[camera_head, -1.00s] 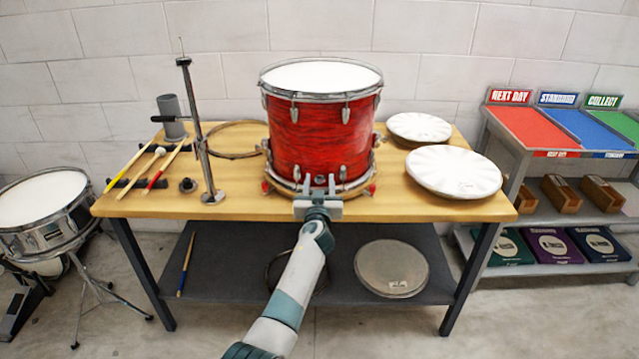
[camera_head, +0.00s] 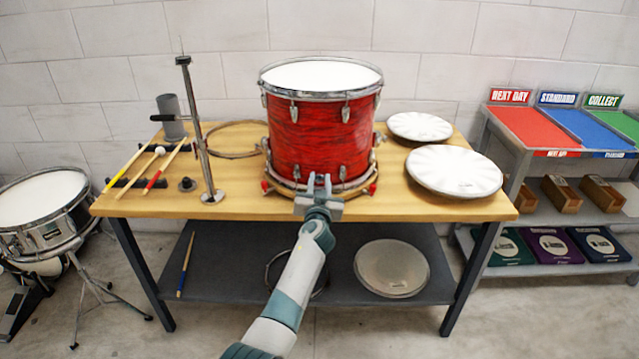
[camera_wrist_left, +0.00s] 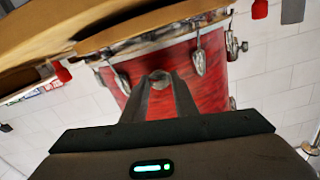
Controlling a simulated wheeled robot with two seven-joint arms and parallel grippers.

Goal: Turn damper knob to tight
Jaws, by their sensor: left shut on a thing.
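A red drum (camera_head: 322,135) with a white head and chrome fittings stands upright on the wooden bench (camera_head: 240,205); its red shell also shows in the left wrist view (camera_wrist_left: 215,80). My left gripper (camera_head: 319,184) is at the drum's lower front edge. In the left wrist view the gripper's fingers (camera_wrist_left: 160,82) reach toward the shell and are shut on a small grey piece (camera_wrist_left: 160,76) at their tips. This appears to be the damper knob, mostly hidden by the fingers. I cannot read any marking on it. My right gripper is not in view.
Two pale round drum heads (camera_head: 455,172) lie on the bench's right. Drumsticks (camera_head: 165,165) and an upright metal stand (camera_head: 196,130) are on its left. A shelf rack (camera_head: 560,205) stands right of the bench, a snare drum (camera_head: 42,205) to the left.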

